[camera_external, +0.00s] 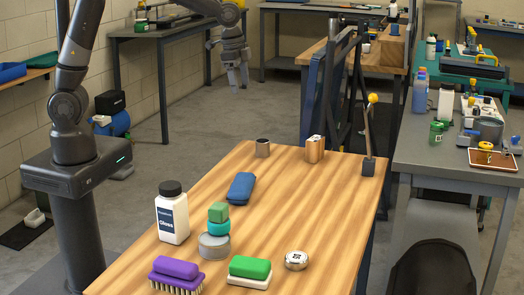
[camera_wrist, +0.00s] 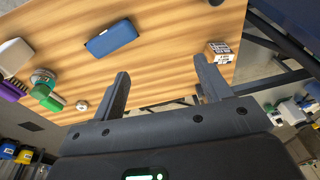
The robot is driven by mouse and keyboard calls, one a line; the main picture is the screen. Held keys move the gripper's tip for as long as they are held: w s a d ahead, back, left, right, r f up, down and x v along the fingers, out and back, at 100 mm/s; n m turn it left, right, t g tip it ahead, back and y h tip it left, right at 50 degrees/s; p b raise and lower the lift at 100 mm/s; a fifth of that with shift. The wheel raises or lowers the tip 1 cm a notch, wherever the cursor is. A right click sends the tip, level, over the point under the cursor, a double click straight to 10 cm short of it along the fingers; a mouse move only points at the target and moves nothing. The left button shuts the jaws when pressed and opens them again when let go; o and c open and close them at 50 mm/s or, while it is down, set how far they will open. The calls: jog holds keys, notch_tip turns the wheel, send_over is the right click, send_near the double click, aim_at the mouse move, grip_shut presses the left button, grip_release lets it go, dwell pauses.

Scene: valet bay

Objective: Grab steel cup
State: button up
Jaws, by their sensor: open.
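My gripper (camera_external: 238,86) hangs above and beyond the table's far end, fingers pointing down, apart from the cup. In the wrist view my gripper (camera_wrist: 162,82) has its two fingers wide apart with nothing between them.
A blue case (camera_external: 241,187) lies nearer.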

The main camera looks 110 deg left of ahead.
jog(key=w+a+f+g, duration=0.1)
jog(key=w+a+f, duration=0.1)
jog(key=a+f, duration=0.65)
send_near(263, 140)
jog(key=shift+w+a+f+g+h, duration=0.1)
jog(key=shift+w+g+h, duration=0.1)
jog(key=shift+w, duration=0.15)
jog(key=shift+w+f+g+h, duration=0.1)
jog(key=shift+w+f+h, duration=0.1)
jog(key=shift+w, duration=0.15)
notch_tip(263, 140, down, 6)
jog(key=shift+r, duration=0.2)
jog(key=f, duration=0.5)
jog(key=shift+s+a, duration=0.15)
jog(key=shift+s, duration=0.15)
jog(key=shift+c, duration=0.2)
jog(key=c, duration=1)
